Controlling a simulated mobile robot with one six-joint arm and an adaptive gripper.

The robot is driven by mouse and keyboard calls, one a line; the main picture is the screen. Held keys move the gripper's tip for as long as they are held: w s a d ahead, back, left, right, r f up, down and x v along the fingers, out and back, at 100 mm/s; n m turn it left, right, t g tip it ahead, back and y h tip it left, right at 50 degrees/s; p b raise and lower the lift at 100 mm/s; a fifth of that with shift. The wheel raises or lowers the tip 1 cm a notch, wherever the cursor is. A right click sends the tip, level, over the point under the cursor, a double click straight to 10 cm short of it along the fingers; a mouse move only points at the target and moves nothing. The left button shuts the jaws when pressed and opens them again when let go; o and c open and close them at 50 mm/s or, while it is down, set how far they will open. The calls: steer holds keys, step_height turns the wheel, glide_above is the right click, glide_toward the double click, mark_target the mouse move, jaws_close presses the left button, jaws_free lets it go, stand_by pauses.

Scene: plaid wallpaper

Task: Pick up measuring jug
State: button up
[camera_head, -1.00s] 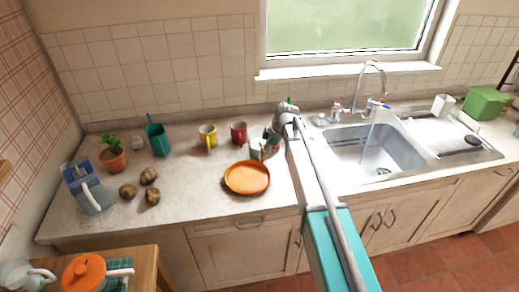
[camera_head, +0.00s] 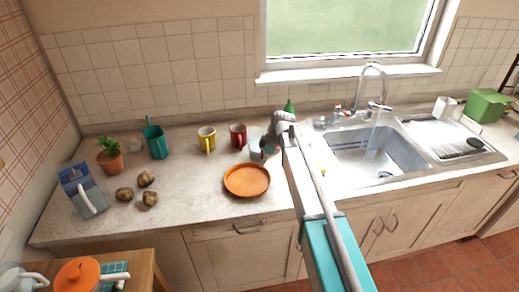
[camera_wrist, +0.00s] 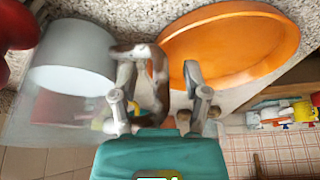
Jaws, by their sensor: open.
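A pale grey, partly see-through round vessel, which looks like the measuring jug (camera_head: 256,144), stands on the counter behind the orange plate. In the wrist view the jug (camera_wrist: 72,48) is at the upper left, with a pale inside and a see-through part below. My gripper (camera_head: 270,147) is at the jug's right side in the head view and partly covers it. In the wrist view my gripper (camera_wrist: 162,88) has its fingers apart. A curved brown and white shape (camera_wrist: 155,75) shows between them; I cannot tell what it is or whether a finger touches the jug.
The orange plate (camera_head: 247,180) lies close in front. A red mug (camera_head: 238,135) and a yellow mug (camera_head: 207,139) stand to the left, and a green-topped thing (camera_head: 290,107) stands behind my arm. The sink (camera_head: 380,150) is to the right.

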mark_target(263, 152)
jaws_close()
stand_by(0.3)
steer(key=shift+r+p, duration=0.4)
steer(key=shift+r, duration=0.05)
steer(key=shift+r+p, duration=1.15)
steer(key=shift+p, duration=0.05)
steer(key=s+d+r+p, duration=0.3)
steer(key=s+r+p, duration=0.6)
steer(key=s, duration=0.4)
steer(key=shift+s+d+r+p, duration=0.15)
steer(key=shift+r+p, duration=0.2)
steer(key=shift+r, duration=0.05)
steer(key=shift+s, duration=0.1)
stand_by(0.9)
